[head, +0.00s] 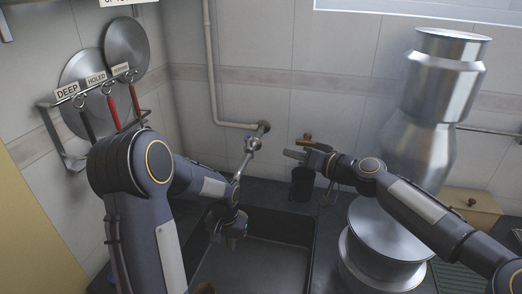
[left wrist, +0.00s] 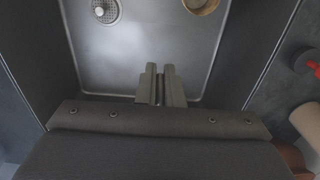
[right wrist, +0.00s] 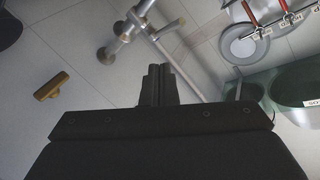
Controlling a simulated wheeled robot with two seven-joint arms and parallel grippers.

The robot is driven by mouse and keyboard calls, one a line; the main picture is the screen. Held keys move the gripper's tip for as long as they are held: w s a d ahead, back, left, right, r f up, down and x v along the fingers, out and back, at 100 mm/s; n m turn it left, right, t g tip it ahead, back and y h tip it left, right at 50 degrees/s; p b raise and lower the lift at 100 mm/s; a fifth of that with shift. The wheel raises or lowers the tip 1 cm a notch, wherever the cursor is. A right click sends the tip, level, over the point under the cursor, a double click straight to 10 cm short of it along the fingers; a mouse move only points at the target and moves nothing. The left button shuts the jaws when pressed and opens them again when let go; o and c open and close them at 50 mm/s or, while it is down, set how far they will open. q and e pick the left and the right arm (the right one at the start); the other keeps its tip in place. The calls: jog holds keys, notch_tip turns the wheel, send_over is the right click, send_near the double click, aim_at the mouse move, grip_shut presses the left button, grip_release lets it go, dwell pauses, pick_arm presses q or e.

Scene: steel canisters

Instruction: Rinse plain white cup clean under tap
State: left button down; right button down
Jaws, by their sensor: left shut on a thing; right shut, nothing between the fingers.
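My left gripper (head: 228,232) is low inside the dark sink (head: 265,250). In the left wrist view its fingers (left wrist: 161,72) are almost together; what they hold is too thin or hidden to make out. I cannot pick out a plain white cup. A round tan-rimmed thing (left wrist: 200,5) is cut off at the top of that view, over the sink floor; I cannot tell what it is. The steel tap (head: 250,145) comes from the wall above the sink; it also shows in the right wrist view (right wrist: 125,30). My right gripper (head: 288,154) is shut and empty, right of the tap.
A brass fitting (head: 305,138) is on the wall by my right gripper. A dark cup-shaped holder (head: 302,184) stands behind the sink. Tall stacked steel canisters (head: 440,90) stand at the right. Labelled hanging utensils (head: 112,105) are at the left. A round strainer (left wrist: 103,10) is in the sink floor.

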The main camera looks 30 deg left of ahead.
jog(key=d+m, duration=0.2)
jog(key=m, duration=0.7)
send_near(248, 146)
jog(key=w+a, duration=0.2)
jog(key=w, duration=0.2)
jog(key=a, duration=0.1)
jog(key=s+a+f, duration=0.1)
jog(key=a, duration=0.1)
jog(key=shift+s+a+f, duration=0.25)
jog(key=shift+s+f, duration=0.05)
jog(key=shift+s, duration=0.1)
